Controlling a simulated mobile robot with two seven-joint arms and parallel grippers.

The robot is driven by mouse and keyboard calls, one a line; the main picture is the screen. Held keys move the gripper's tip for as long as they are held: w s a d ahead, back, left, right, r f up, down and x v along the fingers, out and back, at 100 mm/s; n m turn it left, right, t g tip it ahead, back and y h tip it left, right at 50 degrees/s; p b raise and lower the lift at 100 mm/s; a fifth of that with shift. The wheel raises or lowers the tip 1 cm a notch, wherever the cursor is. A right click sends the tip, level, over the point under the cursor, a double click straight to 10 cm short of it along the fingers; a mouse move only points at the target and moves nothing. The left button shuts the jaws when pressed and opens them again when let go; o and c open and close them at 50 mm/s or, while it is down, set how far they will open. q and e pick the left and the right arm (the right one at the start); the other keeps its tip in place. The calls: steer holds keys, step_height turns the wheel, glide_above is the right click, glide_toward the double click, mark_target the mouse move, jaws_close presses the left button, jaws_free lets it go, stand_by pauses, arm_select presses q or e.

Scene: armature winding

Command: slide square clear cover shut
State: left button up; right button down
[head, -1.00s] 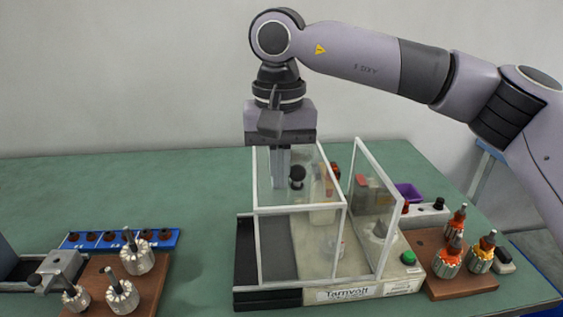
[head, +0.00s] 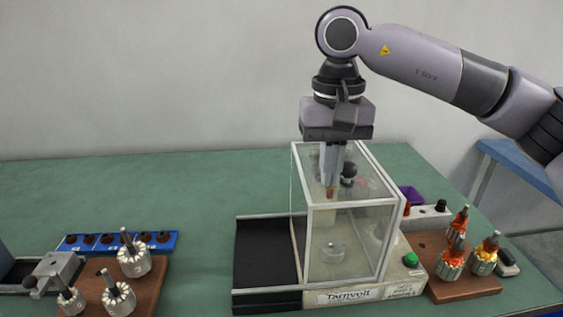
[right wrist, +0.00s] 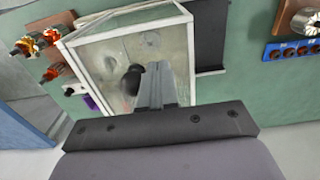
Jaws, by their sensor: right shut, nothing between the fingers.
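The square clear cover (head: 350,245) is a white-framed transparent box. It stands over the beige base of the winding machine (head: 345,297), against its right side, and the black rails (head: 266,252) on the left lie bare. Through its panes I see a round metal part and a black knob (head: 348,170). My right gripper (head: 331,190) points down with its fingers together and empty at the cover's back left part; I cannot tell whether it touches the frame. My left gripper is not in view.
A wooden block with orange-wound armatures (head: 465,285) stands right of the machine, near a green button (head: 410,259). Bare armatures sit on a wooden block (head: 150,292) at the left, before a blue rack (head: 165,242). The table (head: 200,190) behind them is clear.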

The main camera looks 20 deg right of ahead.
steer(key=shift+w+a+r+p, duration=0.1)
steer(key=shift+a+r+p, duration=0.05)
steer(key=shift+r+p, duration=0.7)
steer(key=shift+a+r+p, duration=0.15)
steer(key=shift+r+p, duration=0.6)
steer(key=shift+r, duration=0.2)
steer(key=r+p, duration=0.1)
steer(key=r, duration=0.1)
steer(key=a+r+p, duration=0.1)
steer(key=r+p, duration=0.1)
steer(key=shift+w+a+p, duration=0.1)
steer(key=shift+w+p, duration=0.05)
steer(key=shift+p, duration=0.15)
steer(key=shift+f, duration=0.1)
